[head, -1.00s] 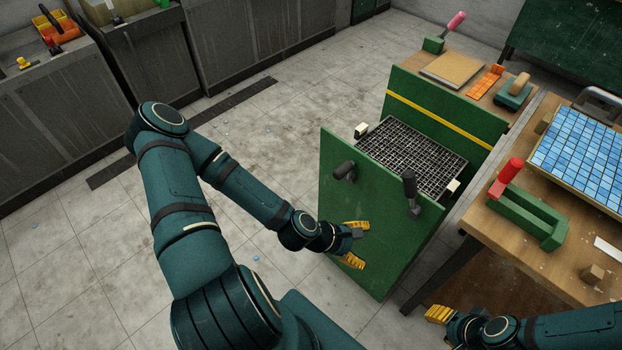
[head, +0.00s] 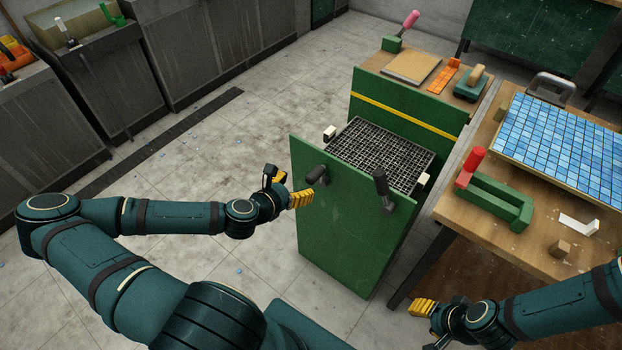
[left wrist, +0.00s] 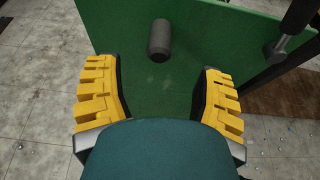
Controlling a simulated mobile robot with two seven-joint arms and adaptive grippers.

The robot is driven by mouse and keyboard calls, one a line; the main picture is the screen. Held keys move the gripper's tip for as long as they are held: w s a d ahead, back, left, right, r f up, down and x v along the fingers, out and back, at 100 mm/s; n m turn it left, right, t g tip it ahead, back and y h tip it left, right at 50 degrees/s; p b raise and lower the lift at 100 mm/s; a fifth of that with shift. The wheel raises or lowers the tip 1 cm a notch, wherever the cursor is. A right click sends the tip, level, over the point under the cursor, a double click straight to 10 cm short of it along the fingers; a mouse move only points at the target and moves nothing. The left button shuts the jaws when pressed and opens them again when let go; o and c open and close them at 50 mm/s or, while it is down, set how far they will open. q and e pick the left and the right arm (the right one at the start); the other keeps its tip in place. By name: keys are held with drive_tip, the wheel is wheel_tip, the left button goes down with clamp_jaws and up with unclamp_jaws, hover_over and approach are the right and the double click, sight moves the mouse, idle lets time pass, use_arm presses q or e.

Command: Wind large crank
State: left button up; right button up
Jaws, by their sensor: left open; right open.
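A green cabinet (head: 345,235) has two dark handles on its front panel. The left one is a short dark grip (head: 316,175) sticking out of the panel; it shows top centre in the left wrist view (left wrist: 159,38). The right one is a dark upright handle (head: 382,187), partly in view at the top right of the left wrist view (left wrist: 297,32). I cannot tell which is the large crank. My left gripper (head: 289,187) is open and empty, just short of the left grip, which lies ahead between its fingers (left wrist: 160,70). My right gripper (head: 431,322) is open near the table's front leg.
A black wire grid (head: 380,155) lies in the cabinet top. The floor left of the cabinet is clear.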

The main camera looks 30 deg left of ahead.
sight(309, 178)
use_arm(q)
drive_tip(key=b+x, duration=0.1)
drive_tip(key=x, duration=0.8)
drive_tip(key=shift+w, duration=0.2)
drive_tip(key=shift+c, duration=0.2)
